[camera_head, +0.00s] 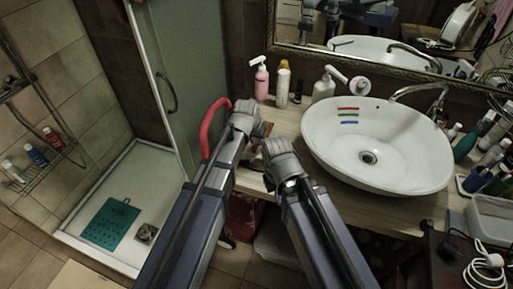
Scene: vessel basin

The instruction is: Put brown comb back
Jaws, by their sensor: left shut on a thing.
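My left gripper (247,112) is the higher one, over the left end of the wooden counter (286,121). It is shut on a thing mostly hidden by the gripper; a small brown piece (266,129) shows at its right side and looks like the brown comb. My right gripper (278,148) is lower and to the right, close to the counter's front edge. Its fingers are hidden behind its wrist, so its opening does not show.
A white basin (420,178) with several coloured stripes fills the counter's middle. Several bottles crowd the right. The glass shower door (190,75) is at left.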

